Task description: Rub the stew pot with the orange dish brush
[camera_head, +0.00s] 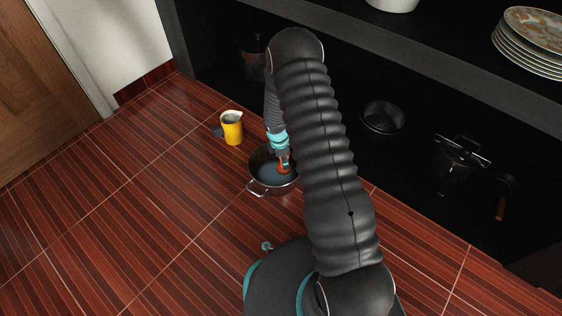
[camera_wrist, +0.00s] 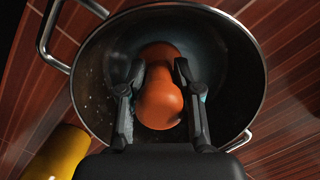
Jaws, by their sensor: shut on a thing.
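The stew pot (camera_head: 261,189) is a metal pot with side handles on the red striped floor, partly hidden behind my arm. In the wrist view its rim (camera_wrist: 258,75) surrounds the gripper from above. My gripper (camera_wrist: 158,90) is shut on the orange dish brush (camera_wrist: 160,104), with one finger on each side of its rounded orange handle. The brush points down into the pot. Its bristle end is hidden, so I cannot tell whether it touches the pot's inside. In the head view the gripper (camera_head: 283,162) and brush (camera_head: 284,169) show at the pot's opening.
A yellow pitcher (camera_head: 232,130) stands close behind and left of the pot; it also shows in the wrist view (camera_wrist: 60,152). Floor at left is clear.

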